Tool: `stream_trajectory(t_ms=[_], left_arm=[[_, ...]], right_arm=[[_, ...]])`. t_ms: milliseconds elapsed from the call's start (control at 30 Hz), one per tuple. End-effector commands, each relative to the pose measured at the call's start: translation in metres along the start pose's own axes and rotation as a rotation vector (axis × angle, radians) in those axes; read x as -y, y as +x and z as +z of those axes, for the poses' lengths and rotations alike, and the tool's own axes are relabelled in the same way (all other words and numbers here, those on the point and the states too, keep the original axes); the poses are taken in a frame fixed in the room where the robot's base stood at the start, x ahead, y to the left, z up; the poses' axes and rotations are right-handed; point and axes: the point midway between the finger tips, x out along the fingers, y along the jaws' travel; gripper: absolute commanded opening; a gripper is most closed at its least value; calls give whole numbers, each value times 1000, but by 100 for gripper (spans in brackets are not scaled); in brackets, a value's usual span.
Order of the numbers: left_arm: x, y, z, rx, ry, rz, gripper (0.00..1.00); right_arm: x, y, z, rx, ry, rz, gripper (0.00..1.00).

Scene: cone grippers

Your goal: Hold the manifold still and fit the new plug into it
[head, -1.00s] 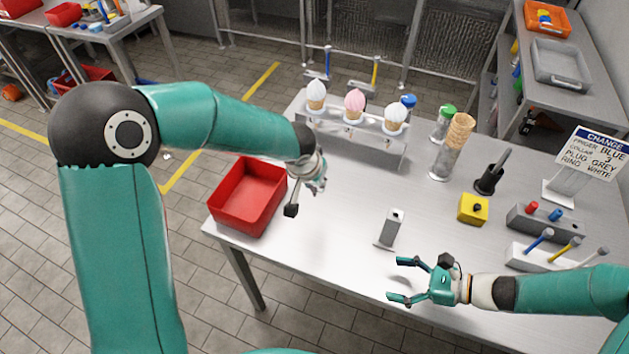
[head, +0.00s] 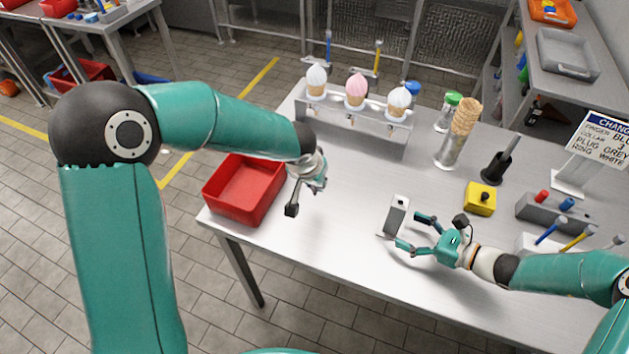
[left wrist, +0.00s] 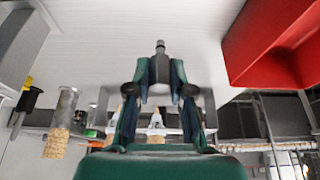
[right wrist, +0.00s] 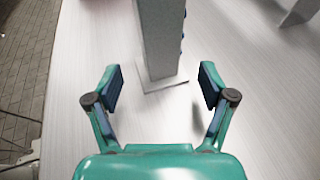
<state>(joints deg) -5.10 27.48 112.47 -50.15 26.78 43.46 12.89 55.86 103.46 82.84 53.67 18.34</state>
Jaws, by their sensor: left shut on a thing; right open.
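The manifold (head: 398,213) looks to be the upright grey block on a small base plate, near the table's front edge. It also shows in the right wrist view (right wrist: 162,40), where its top is cut off. My left gripper (head: 318,186) hangs above the table beside the red bin. In the left wrist view it is shut on a grey plug (left wrist: 160,66) with a narrow tip. The plug is hard to see in the head view.
The red bin (head: 207,205) stands at the table's left end. A rack (head: 335,112) with cones stands at the back. A yellow block (head: 480,200), a grey holder (head: 530,208) with red and blue pegs and a sign (head: 600,140) are at right. The middle table is clear.

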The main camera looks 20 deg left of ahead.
Motion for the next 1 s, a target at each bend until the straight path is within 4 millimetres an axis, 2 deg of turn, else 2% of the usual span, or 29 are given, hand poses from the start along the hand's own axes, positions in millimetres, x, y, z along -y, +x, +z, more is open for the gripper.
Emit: stream_trajectory(t_ms=[100, 300, 733, 767, 1000], left_arm=[[0, 12, 5, 0, 0, 0, 0], [0, 21, 9, 0, 0, 0, 0], [0, 22, 9, 0, -1, 0, 0], [0, 22, 9, 0, -1, 0, 0], [1, 22, 10, 0, -2, -1, 0]], right_arm=[[0, 18, -4, 1, -3, 2, 82], [0, 35, -2, 0, -3, 1, 82], [0, 41, 0, 0, -1, 0, 82], [0, 41, 0, 0, -1, 0, 78], [0, 41, 0, 0, -1, 1, 38]])
